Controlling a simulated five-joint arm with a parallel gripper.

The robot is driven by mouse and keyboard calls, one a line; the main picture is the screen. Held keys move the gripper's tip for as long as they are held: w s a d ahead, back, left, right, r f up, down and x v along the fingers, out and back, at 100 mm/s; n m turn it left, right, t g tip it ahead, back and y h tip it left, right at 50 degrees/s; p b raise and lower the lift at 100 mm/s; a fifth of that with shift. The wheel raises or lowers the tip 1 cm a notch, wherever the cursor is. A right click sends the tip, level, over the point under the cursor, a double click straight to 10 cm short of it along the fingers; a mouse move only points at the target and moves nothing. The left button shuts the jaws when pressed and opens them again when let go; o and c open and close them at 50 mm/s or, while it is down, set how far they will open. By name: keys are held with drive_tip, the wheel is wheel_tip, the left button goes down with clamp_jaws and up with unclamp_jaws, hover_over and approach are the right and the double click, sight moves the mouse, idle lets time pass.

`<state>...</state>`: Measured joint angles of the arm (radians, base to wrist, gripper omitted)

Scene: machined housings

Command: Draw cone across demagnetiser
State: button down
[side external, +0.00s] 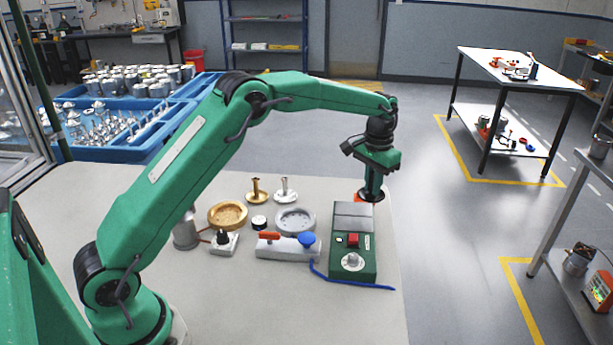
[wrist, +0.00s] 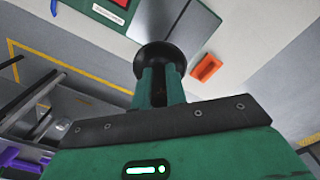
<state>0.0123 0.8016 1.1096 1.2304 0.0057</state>
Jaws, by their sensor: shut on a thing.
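The demagnetiser (side external: 366,252) is a green box near the right edge of the table, with a grey top plate (side external: 352,215), a red switch and a pale dial. In the wrist view the plate (wrist: 184,26) lies beyond my fingers. My gripper (side external: 372,184) points down at the plate's far right end. It is shut on a dark, round-rimmed piece, which I take to be the cone (side external: 368,196); it also shows in the wrist view (wrist: 158,56). My fingers hide part of it. I cannot tell whether it touches the plate.
An orange block (wrist: 207,67) lies close by, partly hidden behind the demagnetiser.

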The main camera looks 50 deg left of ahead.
sight(371, 198)
drive_tip(key=shift+f, duration=2.35)
drive_tip(key=shift+s+a, duration=2.8)
wheel_tip(371, 198, up, 8)
drive_tip(key=shift+r, duration=0.2)
drive_tip(key=shift+s, duration=0.15)
